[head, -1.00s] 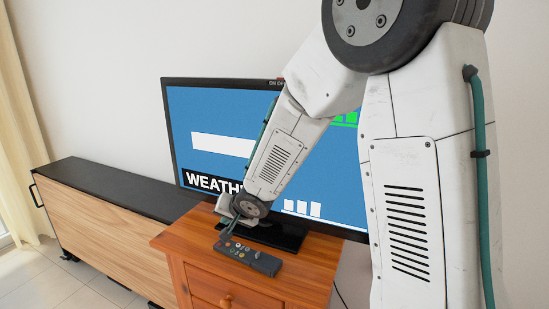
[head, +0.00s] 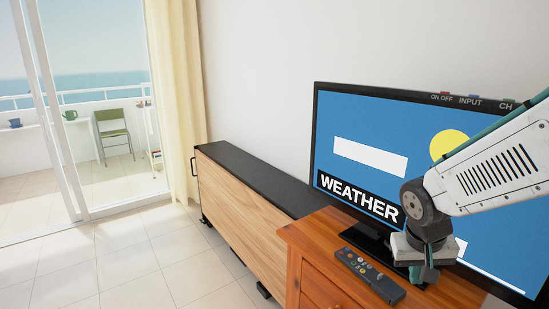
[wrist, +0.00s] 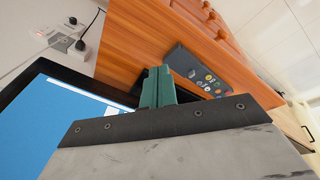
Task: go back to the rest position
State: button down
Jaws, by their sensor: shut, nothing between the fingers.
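My gripper (head: 425,274) is at the lower right of the head view, pointing down in front of the TV. Its green fingers are closed together and empty, and they also show in the wrist view (wrist: 158,88). A dark remote control (head: 369,276) with coloured buttons lies on the wooden cabinet, left of my gripper and apart from it. It also shows in the wrist view (wrist: 200,72), beside the fingers.
The TV (head: 350,165) is on and reads WEATHER; it stands on the orange wooden cabinet (head: 330,243). A low black-topped sideboard (head: 250,215) stands against the wall. Tiled floor (head: 130,255) lies open at left, before a glass door and balcony.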

jog(key=s+a+r+n+y, duration=0.1)
jog(key=s+r, duration=0.4)
jog(key=s, duration=0.4)
jog(key=s+a+r+y, duration=0.1)
jog(key=s+a+r, duration=0.1)
jog(key=s+r, duration=0.3)
jog(key=s, duration=0.4)
jog(key=shift+r+n, duration=0.35)
jog(key=shift+n, duration=0.05)
